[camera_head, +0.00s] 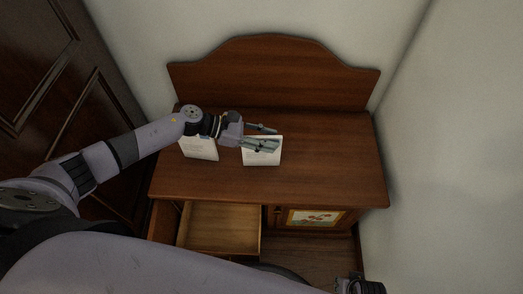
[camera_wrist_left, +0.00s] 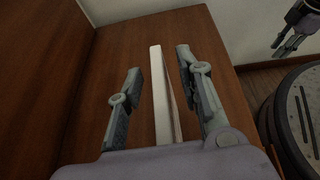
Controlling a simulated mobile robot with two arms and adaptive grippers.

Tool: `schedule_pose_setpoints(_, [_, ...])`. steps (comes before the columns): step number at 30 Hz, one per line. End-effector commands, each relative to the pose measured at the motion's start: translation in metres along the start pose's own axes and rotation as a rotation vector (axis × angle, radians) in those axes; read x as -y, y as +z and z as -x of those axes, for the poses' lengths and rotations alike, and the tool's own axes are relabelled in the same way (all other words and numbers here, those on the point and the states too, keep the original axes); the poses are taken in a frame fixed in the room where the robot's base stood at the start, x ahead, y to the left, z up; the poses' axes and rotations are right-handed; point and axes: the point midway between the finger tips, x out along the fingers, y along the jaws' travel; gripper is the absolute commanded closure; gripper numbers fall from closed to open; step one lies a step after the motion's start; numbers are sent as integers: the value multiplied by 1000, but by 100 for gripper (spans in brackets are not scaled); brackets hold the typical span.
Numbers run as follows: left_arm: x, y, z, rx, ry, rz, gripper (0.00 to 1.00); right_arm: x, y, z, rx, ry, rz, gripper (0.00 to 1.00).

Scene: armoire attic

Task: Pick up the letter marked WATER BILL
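A white letter (camera_head: 262,157) stands on the desk top under my left gripper. A second white letter (camera_head: 198,149) is to its left, partly behind my arm. The print on both is too small to read, so I cannot tell which is marked WATER BILL. My left gripper (camera_head: 277,138) is open at the right letter's upper edge. In the left wrist view, the letter (camera_wrist_left: 161,95) shows nearly edge-on between the spread fingers (camera_wrist_left: 157,75), with a gap on each side. My right gripper (camera_wrist_left: 276,52) is empty, off to the side, its fingers slightly apart.
The wooden desk (camera_head: 335,165) has a raised back panel (camera_head: 275,75). An open, empty drawer (camera_head: 220,228) juts out at the front left, beside a door with a picture panel (camera_head: 315,217). The desk's right side is clear. A dark wardrobe (camera_head: 45,70) stands left; walls close in behind and right.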

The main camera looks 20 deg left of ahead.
Motion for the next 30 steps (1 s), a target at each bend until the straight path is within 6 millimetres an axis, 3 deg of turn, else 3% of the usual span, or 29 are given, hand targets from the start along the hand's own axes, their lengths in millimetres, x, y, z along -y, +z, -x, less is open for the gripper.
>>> schedule_pose_setpoints(5, [0,0,0,0,1,0,67,0,1,-2,4,0,0,72])
schedule_pose_setpoints(20, [0,0,1,0,1,1,100,0,-8,2,-14,0,1,72])
schedule_pose_setpoints(30, [0,0,1,0,1,0,100,0,-6,1,-12,0,1,72])
